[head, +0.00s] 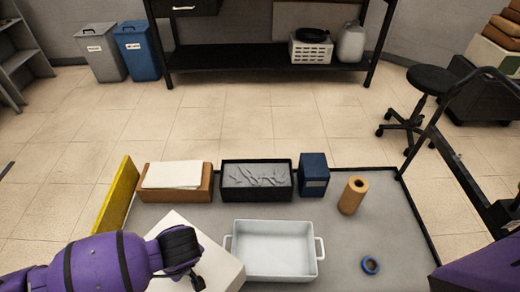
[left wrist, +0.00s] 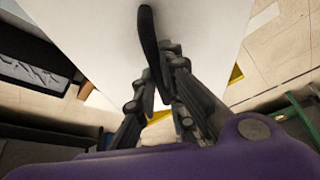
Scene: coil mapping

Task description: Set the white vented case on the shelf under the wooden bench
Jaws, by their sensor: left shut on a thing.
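My left gripper (left wrist: 166,88) is shut on the black handle (left wrist: 150,42) of a white box (left wrist: 95,30). In the head view this white box (head: 222,262) is tilted at the lower left, close to the tray, partly behind my purple left arm. No vents show on its visible faces. A white vented case (head: 310,54) stands on the low dark shelf (head: 235,68) under the bench (head: 185,8) at the back, with a black coil (head: 311,35) on top. My right gripper is not in view.
Tiled floor (head: 250,115) between is clear.

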